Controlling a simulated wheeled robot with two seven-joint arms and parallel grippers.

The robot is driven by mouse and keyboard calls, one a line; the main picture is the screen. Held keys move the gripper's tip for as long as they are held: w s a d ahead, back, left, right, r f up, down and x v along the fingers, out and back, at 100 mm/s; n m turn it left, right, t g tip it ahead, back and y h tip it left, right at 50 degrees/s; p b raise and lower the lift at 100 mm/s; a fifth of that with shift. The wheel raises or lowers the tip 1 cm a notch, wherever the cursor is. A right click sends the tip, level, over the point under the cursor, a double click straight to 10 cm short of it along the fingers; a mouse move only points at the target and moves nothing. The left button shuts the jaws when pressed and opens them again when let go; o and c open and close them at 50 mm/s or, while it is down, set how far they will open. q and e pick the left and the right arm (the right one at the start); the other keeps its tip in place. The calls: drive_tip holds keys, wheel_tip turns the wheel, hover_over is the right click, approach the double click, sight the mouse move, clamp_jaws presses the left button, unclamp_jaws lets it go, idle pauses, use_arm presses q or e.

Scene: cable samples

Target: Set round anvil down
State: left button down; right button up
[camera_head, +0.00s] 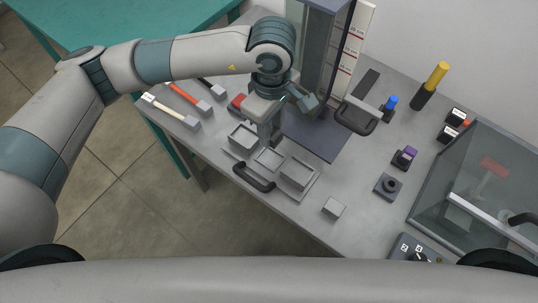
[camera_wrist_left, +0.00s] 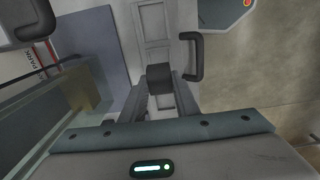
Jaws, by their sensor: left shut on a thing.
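My left gripper (camera_head: 270,141) hangs over the pale grey tray with square compartments (camera_head: 314,189). In the left wrist view its two fingers (camera_wrist_left: 160,92) are shut on a dark, short block, which looks like the round anvil (camera_wrist_left: 160,74). The anvil is in front of the tray (camera_wrist_left: 138,22) in that view; whether it touches the tray I cannot tell. In the head view the fingers largely hide it. My right gripper is in neither view.
The tray's black handle (camera_head: 253,178) faces the table's front edge. A tall apparatus with a dark base plate (camera_head: 322,143) stands behind. Coloured-handled tools (camera_head: 188,97) lie left. A small grey block (camera_head: 333,208), a dark fixture (camera_head: 388,186) and a clear-walled box (camera_head: 475,185) are right.

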use_arm(q)
drive_tip(key=shift+f, duration=0.1)
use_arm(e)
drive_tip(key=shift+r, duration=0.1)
